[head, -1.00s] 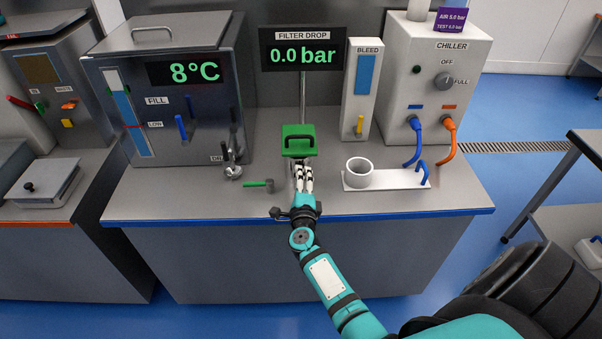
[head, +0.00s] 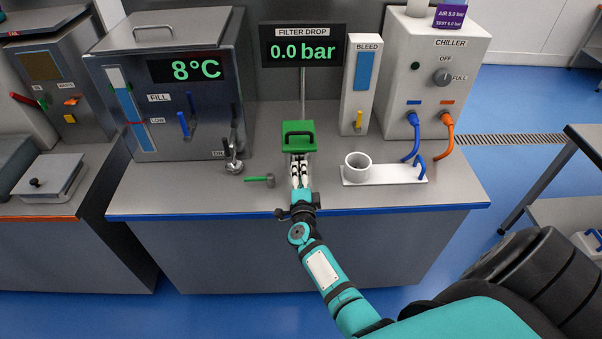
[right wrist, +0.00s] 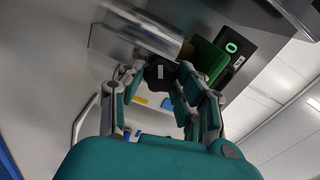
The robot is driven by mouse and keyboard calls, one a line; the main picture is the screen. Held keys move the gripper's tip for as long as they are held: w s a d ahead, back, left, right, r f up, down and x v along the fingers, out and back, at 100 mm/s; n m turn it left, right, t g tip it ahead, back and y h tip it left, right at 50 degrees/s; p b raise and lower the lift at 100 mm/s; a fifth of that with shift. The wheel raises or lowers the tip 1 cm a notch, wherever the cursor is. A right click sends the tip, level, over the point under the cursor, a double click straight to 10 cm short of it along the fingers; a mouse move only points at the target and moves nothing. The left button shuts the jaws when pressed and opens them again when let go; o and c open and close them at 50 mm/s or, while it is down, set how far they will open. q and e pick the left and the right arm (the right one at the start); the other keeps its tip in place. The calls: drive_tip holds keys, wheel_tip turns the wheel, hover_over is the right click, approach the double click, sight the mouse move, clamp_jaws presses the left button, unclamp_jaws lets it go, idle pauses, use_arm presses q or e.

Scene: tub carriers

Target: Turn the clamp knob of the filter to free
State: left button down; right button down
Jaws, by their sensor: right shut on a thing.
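The filter (head: 299,137) stands near the middle of the bench, with a green lid and a black handle on top. Its green part also shows in the right wrist view (right wrist: 205,58). My right gripper (head: 299,170) is at the filter's front side, its fingers pointing at the housing. In the right wrist view the black clamp knob (right wrist: 160,75) sits between the fingers of my right gripper (right wrist: 158,80), which is shut on it. In the head view the fingers hide the knob, so its turn position cannot be read. My left gripper is out of view.
The filter drop display (head: 303,47) behind reads 0.0 bar. A green-handled tool (head: 260,180) lies left of my gripper. A white holder with a cup (head: 357,167) stands to the right. A steel tank (head: 165,100) and a chiller (head: 437,70) flank the filter.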

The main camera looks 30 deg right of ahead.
drive_tip(key=c, duration=0.9)
unclamp_jaws()
drive_tip(key=shift+v, duration=3.75)
drive_tip(key=shift+w+a, duration=0.1)
drive_tip(key=shift+a, duration=0.05)
